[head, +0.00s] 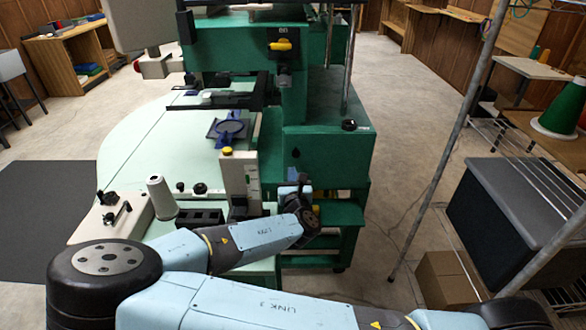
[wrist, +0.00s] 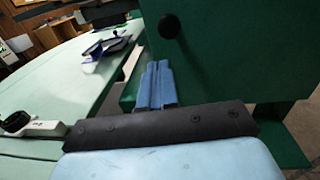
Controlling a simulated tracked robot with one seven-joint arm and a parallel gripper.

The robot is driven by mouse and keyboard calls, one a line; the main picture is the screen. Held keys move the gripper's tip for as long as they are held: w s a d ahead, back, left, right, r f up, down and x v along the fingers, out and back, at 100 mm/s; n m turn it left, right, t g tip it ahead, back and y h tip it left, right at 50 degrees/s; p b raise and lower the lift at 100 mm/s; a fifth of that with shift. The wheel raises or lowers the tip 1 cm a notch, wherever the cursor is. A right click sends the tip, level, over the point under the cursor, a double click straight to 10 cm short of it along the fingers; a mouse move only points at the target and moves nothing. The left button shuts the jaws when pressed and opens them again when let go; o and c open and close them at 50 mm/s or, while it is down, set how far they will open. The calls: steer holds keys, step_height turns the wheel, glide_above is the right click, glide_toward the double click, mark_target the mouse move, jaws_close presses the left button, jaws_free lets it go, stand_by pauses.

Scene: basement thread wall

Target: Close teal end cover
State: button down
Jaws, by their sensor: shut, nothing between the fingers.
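The teal end cover (head: 325,158) is the flat green panel at the near end of the sewing machine's body in the head view, with a round black knob (head: 295,153) near its left edge. In the wrist view the cover (wrist: 225,50) fills the upper right, its black knob (wrist: 169,26) near its left side. My gripper (wrist: 158,66) is shut and empty, its blue fingers together, pointing at the cover's lower left, below the knob. I cannot tell whether they touch it. In the head view my gripper (head: 302,180) is partly hidden behind my wrist.
A pale green table (head: 150,150) spreads left of the machine, with an embroidery hoop (head: 229,129), a white thread cone (head: 162,197) and a beige control box (head: 112,217). A grey metal pole (head: 450,150) and a dark chest (head: 515,220) stand right, past open floor.

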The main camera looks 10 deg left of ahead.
steer(key=v, duration=0.8)
steer(key=w+d+f+m+g+h, duration=0.1)
steer(key=d+f+m+g+h, duration=0.15)
steer(key=d+m+g, duration=0.4)
steer(key=w+d+f+m+g+h, duration=0.2)
steer(key=d+m+g+h, duration=0.15)
steer(key=d+m, duration=0.6)
steer(key=s+d+r+m+g+y, duration=0.15)
steer(key=d+r+m, duration=0.35)
steer(key=r+m, duration=0.5)
steer(key=s+d+r+m+g+y, duration=0.15)
steer(key=s+d+r+m, duration=0.35)
steer(key=r, duration=0.8)
steer(key=s+d+r+m+t+h, duration=0.1)
steer(key=s+d+r+m+h, duration=0.1)
steer(key=s+d+r+m, duration=0.6)
steer(key=s+d+r, duration=0.2)
steer(key=s+r, duration=0.3)
steer(key=r, duration=0.1)
steer(key=shift+s+d+m+h, duration=0.3)
